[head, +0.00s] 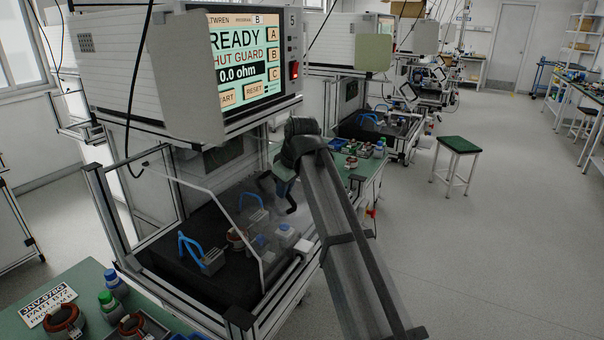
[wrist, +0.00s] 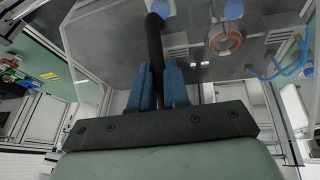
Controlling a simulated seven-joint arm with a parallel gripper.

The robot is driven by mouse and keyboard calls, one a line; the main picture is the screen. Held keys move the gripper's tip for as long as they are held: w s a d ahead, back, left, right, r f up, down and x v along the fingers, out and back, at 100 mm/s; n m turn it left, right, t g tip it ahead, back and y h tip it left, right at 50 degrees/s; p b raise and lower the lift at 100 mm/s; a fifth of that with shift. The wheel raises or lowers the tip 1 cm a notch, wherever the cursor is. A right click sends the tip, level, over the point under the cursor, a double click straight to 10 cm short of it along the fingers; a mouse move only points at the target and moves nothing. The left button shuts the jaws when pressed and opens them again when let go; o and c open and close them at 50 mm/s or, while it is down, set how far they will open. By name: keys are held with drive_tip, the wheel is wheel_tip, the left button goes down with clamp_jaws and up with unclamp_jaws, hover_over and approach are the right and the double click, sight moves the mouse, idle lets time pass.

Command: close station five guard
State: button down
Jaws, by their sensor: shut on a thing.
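Station five carries a "5" label and a screen (head: 236,62) that reads "READY", "SHUT GUARD" and "0.0 ohm". Its clear guard (head: 206,202) has a pale edge and slants across the front of the test bay. My gripper (head: 284,184) is at the guard's right side, partly hidden by my arm. In the wrist view its blue fingers (wrist: 158,88) are shut on a dark bar, the guard handle (wrist: 155,40). A copper-wound stator (head: 235,239) sits inside the bay, also visible in the wrist view (wrist: 225,38). Blue-handled clips (head: 203,255) lie beside it.
A green bench (head: 80,290) with stators and bottles stands at lower left. Another green bench (head: 362,170) with parts is right of the bay, behind my arm. A green-topped stool (head: 459,145) stands on the open floor at right.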

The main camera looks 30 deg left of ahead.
drive_tip(key=s, duration=1)
drive_tip(key=shift+s, duration=0.1)
drive_tip(key=shift+s, duration=0.1)
drive_tip(key=c, duration=1.4)
unclamp_jaws()
drive_tip(key=o, duration=0.3)
drive_tip(key=v, duration=1.3)
drive_tip(key=shift+r, duration=0.45)
drive_tip(key=shift+d, duration=0.1)
